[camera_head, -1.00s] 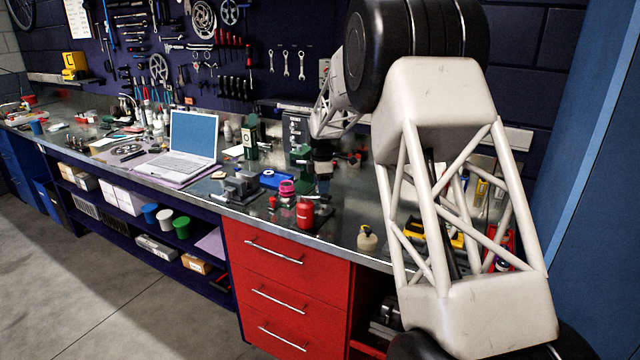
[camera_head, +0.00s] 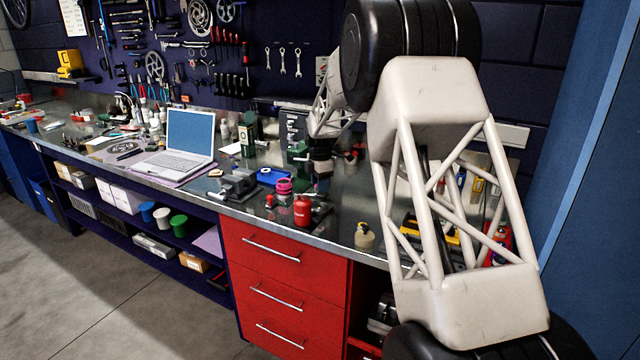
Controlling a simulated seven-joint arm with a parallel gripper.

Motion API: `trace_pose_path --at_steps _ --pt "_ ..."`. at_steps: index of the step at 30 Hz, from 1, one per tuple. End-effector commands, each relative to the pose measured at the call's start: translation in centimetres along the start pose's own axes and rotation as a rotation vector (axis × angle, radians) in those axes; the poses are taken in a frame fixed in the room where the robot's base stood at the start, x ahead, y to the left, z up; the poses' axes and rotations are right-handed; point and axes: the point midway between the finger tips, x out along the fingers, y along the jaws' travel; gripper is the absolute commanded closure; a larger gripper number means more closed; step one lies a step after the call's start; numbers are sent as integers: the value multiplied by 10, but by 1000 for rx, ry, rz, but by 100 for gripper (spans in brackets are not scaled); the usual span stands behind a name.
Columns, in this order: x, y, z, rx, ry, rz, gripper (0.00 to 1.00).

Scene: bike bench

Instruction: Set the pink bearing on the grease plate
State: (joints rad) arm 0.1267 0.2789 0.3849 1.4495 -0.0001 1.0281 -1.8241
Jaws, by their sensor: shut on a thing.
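My gripper (camera_head: 319,188) points down, low over the metal bench, right of centre. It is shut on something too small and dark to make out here. A pink ring-shaped thing (camera_head: 284,185) stands on the bench just left of my gripper, apart from it; I cannot tell whether it is the pink bearing. I cannot pick out the grease plate with certainty.
A red can (camera_head: 302,211) stands in front of my gripper, near the bench edge. A yellowish bottle (camera_head: 364,236) stands at the front right. An open laptop (camera_head: 187,140) is farther left.

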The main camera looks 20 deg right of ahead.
Motion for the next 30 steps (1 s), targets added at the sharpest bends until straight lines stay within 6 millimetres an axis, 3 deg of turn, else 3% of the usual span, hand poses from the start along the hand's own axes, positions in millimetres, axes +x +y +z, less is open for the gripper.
trace_pose_path --at_steps 21,30 --pt "45 0 0 0 0 -1 84" --pt "56 0 0 0 0 -1 84"
